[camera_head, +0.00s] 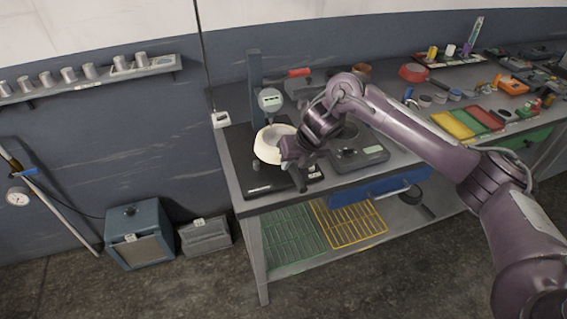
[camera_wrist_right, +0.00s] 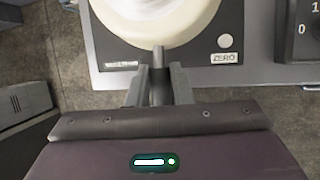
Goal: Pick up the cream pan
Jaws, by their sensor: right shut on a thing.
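The cream pan (camera_head: 268,146) is a round, pale bowl-like pan on or just over a black stand base at the left end of the workbench. It also shows at the top of the right wrist view (camera_wrist_right: 158,18), cut off by the frame edge. My right gripper (camera_head: 287,150) reaches in from the right and is at the pan's near right side. In the wrist view its fingers (camera_wrist_right: 159,75) are shut on a short grey stub at the pan's near edge. Whether the pan touches the base is unclear. My left gripper is not in view.
A dial gauge (camera_head: 270,99) on a post stands behind the pan. The floor in front is clear.

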